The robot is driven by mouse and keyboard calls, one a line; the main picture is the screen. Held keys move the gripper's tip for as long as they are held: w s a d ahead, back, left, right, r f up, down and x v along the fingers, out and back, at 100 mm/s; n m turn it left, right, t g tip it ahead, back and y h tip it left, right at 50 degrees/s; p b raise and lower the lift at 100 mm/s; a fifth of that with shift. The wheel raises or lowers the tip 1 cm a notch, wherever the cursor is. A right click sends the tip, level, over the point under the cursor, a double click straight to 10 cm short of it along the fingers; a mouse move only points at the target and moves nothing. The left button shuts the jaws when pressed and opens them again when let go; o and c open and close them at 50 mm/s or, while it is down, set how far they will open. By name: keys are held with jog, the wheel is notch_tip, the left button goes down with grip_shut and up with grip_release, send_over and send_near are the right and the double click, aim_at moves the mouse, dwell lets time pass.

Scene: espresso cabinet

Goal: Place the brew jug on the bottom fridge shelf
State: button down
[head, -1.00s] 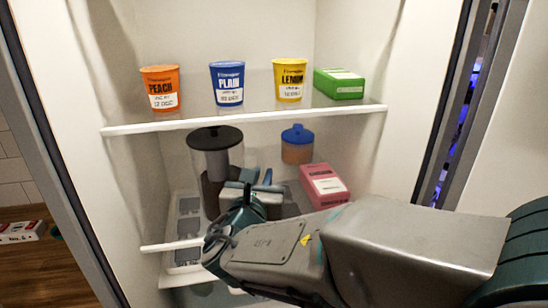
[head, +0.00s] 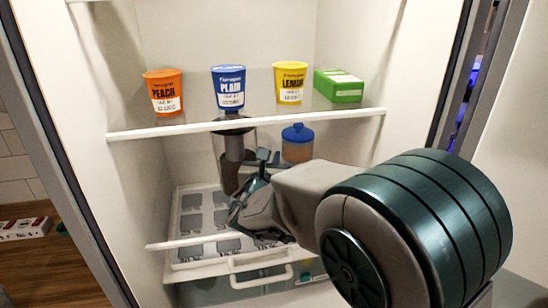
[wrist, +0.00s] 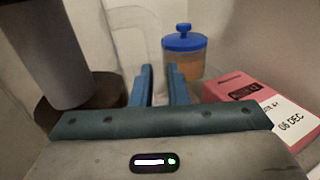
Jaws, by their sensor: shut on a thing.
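The brew jug (head: 233,152) is clear, with a dark lid, a grey inner column and brown liquid. It is inside the fridge, below the shelf with the cups. In the wrist view the jug (wrist: 62,55) fills the left side, with its clear handle between the blue fingers. My gripper (head: 265,160) is shut on the jug at the handle; its fingers also show in the wrist view (wrist: 161,82). The lower glass shelf has a white front edge (head: 200,240). My arm hides its right part. I cannot tell whether the jug's base touches the shelf.
Peach (head: 164,93), plain (head: 228,88) and lemon (head: 291,83) cups and a green box (head: 338,86) stand on the shelf above (head: 180,130). A blue-lidded jar (head: 297,145) and a pink carton (wrist: 260,105) are at the right. A drawer (head: 260,275) is below.

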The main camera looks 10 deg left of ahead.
dwell(0.3)
jog(key=shift+f, duration=0.15)
jog(key=c, duration=1.4)
grip_release()
jog(key=shift+s, duration=0.1)
jog(key=s+b, duration=0.2)
jog(key=s, duration=1)
jog(key=shift+d, duration=0.35)
